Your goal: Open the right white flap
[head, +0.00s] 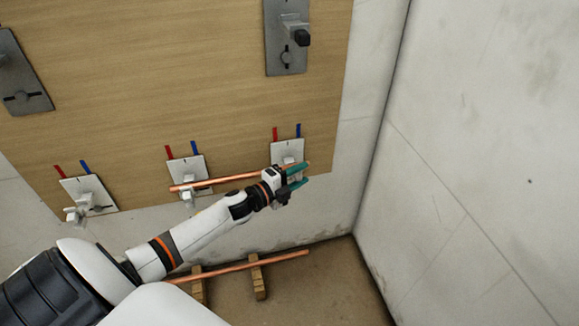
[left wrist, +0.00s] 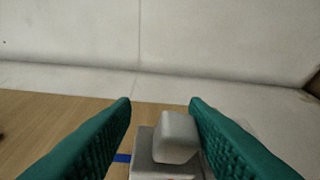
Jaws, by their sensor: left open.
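The right white flap is a pale plate (head: 287,150) low on the wooden panel, with a red and a blue mark above it. My left gripper (head: 304,175) is in front of this plate and covers its lower part. In the left wrist view its green fingers (left wrist: 160,101) are apart. A white block-like handle (left wrist: 176,138) on the plate shows between them, closer to the right finger; I cannot tell whether they touch. The middle white plate (head: 199,163) and the left white plate (head: 95,188) sit along the same lower edge. My right gripper is not in view.
Another pipe (head: 280,258) lies on wooden blocks (head: 258,283) on the floor. Grey latch plates (head: 280,20) are higher on the panel. A pale wall (head: 480,150) closes the right side.

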